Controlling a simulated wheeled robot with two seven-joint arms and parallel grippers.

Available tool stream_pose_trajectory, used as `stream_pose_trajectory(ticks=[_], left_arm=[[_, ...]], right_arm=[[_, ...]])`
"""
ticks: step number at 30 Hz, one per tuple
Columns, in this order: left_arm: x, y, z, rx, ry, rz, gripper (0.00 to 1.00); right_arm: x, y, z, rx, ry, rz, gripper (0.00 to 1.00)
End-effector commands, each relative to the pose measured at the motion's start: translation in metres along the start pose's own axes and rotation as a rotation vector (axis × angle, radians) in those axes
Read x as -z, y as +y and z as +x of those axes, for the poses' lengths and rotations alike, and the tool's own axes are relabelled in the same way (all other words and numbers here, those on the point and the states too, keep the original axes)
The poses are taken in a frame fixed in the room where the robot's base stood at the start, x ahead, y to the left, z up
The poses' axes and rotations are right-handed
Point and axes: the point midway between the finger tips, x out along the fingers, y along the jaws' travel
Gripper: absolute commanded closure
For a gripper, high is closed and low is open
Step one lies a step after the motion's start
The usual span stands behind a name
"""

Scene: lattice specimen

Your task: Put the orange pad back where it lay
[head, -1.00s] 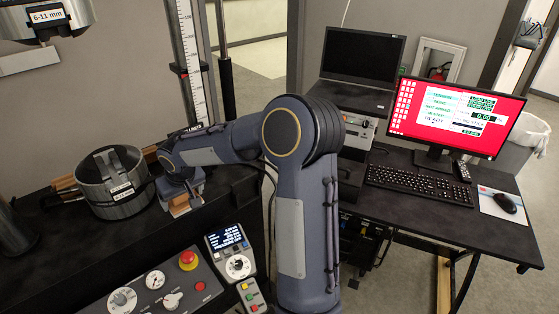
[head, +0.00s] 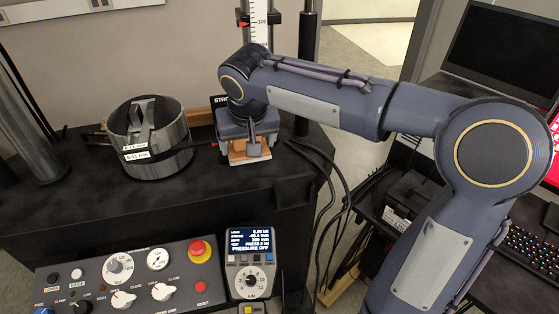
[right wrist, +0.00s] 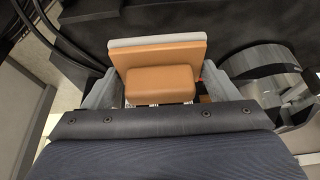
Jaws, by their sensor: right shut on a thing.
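My right gripper (head: 253,147) points down over the black bench, just right of the metal cylinder. It is shut on the orange pad (head: 248,158), which shows below the fingers. In the right wrist view, the pad shows as an orange block (right wrist: 160,84) between the grey fingers of the gripper (right wrist: 158,88), with a wider orange plate (right wrist: 158,55) edged in pale grey beyond it. Whether the pad touches the bench below is hard to tell. My left gripper is not in view.
The open metal cylinder (head: 178,161) with an upright grey piece inside stands close left of the gripper. The control panel (head: 135,283) and a handheld controller (head: 250,262) are in front. Black cables (head: 325,185) hang at the right edge of the bench (head: 80,205).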

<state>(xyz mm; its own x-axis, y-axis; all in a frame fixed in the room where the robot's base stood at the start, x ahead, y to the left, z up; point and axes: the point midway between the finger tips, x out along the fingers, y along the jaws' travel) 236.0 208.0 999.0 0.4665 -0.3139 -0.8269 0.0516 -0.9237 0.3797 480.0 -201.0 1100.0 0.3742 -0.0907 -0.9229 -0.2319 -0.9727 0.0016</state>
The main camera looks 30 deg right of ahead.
Motion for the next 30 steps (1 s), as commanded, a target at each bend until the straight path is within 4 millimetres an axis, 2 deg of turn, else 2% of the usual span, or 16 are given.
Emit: stream_pose_trajectory(ticks=[9, 13, 18, 25, 30], left_arm=[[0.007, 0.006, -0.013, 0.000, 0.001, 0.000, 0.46], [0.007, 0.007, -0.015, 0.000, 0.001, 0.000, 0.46], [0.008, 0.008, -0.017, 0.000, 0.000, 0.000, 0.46], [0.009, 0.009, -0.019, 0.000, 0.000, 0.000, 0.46], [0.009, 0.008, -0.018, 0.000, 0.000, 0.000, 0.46]], right_arm=[[0.029, 0.065, 0.046, -0.005, -0.005, 0.007, 0.40], [0.029, 0.083, 0.075, -0.003, -0.008, 0.005, 0.40], [0.031, 0.097, 0.099, -0.002, -0.004, 0.002, 0.40], [0.031, 0.108, 0.118, -0.002, -0.005, 0.004, 0.40], [0.021, 0.107, 0.140, -0.002, -0.004, 0.000, 0.40]])
